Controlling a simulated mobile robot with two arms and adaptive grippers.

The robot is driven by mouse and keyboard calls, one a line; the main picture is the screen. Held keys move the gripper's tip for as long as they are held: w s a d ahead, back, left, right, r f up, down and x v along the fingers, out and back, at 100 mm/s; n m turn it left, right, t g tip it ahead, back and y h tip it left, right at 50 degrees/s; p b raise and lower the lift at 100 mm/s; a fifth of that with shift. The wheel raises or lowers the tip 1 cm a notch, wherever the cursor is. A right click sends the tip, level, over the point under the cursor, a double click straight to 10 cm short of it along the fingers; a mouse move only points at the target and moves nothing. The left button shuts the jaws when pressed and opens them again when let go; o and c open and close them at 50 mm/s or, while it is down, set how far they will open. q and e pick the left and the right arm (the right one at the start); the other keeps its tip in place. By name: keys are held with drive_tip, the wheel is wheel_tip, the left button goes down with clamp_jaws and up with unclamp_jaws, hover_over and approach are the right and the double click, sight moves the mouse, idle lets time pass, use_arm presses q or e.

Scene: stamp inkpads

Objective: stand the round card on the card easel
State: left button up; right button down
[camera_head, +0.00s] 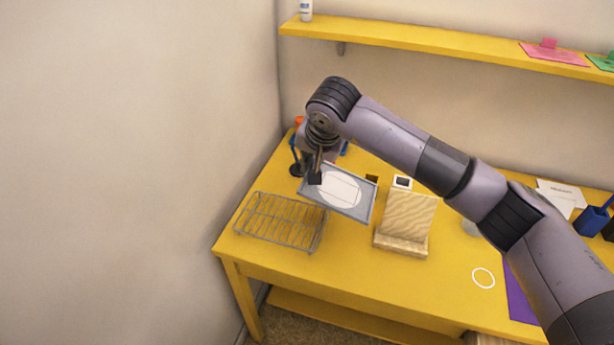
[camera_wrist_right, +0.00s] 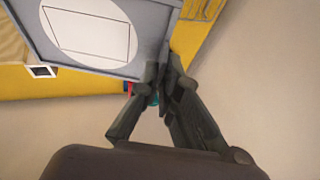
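A grey rectangular plate (camera_head: 364,210) carries the white round card (camera_head: 342,188), which has a thin rectangle outline on it. The plate is tilted, left of the wooden card easel (camera_head: 408,215). My right gripper (camera_head: 316,177) is at the plate's upper-left corner. In the right wrist view, its fingertips (camera_wrist_right: 160,78) close together at the corner of the plate (camera_wrist_right: 152,35), just outside the round card (camera_wrist_right: 90,30); the exact contact is partly hidden. The easel has a sloped board and a front ledge, with nothing on it. My left gripper is out of view.
A wire rack (camera_head: 282,222) stands at the table's left front, close to the plate. A small white box (camera_head: 402,182) is behind the easel. A white ring (camera_head: 483,278) and purple sheet (camera_head: 519,298) lie to the right. A yellow shelf (camera_head: 430,46) runs above.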

wheel_tip(320, 180, up, 5)
drive_tip(key=shift+d+f+p, duration=0.1)
drive_tip(key=shift+f+p, duration=0.05)
drive_tip(key=shift+p, duration=0.55)
drive_tip(key=s+d+f+n, duration=0.1)
drive_tip(key=s+d, duration=0.1)
drive_tip(key=d, duration=0.1)
drive_tip(key=s+d+f, duration=0.1)
drive_tip(key=s+d, duration=0.1)
drive_tip(key=d, duration=0.1)
drive_tip(key=s+d+f+n+y, duration=0.1)
drive_tip(key=s+d, duration=0.1)
drive_tip(key=s, duration=0.1)
drive_tip(key=shift+s+d+f+n+g, duration=0.1)
drive_tip(key=shift+d+f+n+g, duration=0.2)
drive_tip(key=shift+d+f, duration=0.1)
drive_tip(key=s+d+n+y, duration=0.1)
drive_tip(key=s+d+n, duration=0.1)
drive_tip(key=s+d, duration=0.5)
drive_tip(key=shift+s+d+n+g, duration=0.3)
drive_tip(key=shift+s+d+n, duration=0.1)
drive_tip(key=shift+s, duration=0.85)
drive_tip(key=shift+a+f, duration=0.1)
